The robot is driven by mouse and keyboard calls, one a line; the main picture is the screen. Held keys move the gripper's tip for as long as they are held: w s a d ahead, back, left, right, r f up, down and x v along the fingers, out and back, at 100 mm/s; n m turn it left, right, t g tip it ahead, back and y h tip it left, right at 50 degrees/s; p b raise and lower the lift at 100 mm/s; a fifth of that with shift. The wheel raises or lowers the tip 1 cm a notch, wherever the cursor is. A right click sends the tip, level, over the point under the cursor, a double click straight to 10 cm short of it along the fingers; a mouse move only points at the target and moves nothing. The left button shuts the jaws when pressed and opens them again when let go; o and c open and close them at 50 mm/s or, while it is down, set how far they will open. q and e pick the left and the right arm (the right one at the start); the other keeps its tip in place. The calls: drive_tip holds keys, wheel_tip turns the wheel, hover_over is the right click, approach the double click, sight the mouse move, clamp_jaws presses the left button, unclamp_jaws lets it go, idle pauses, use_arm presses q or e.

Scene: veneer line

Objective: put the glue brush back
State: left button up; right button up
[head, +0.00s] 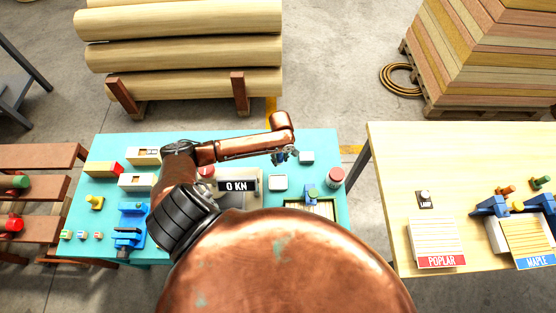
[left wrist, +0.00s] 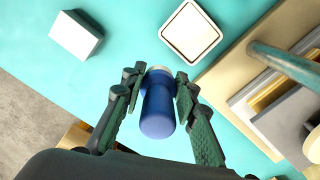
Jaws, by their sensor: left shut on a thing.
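My right gripper is not in view.
A white block (head: 307,157) lies right of the gripper. A "0 KN" display (head: 237,185) stands left. My arm hides the table's front middle.

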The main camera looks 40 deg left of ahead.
use_arm(q)
drive_tip(key=a+f, duration=0.1)
drive_tip(key=w+a+f, duration=0.1)
drive_tip(key=f, duration=0.1)
drive_tip(key=w+a+f, duration=0.1)
drive_tip(key=f, duration=0.1)
drive_tip(key=shift+w, duration=0.2)
drive_tip(key=shift+a+f, duration=0.1)
drive_tip(key=shift+f, duration=1.6)
drive_tip(key=shift+f, duration=0.2)
drive_tip(key=o, duration=1.1)
drive_tip(key=shift+r, duration=0.15)
wheel_tip(320, 180, up, 12)
drive_tip(key=shift+r, duration=0.1)
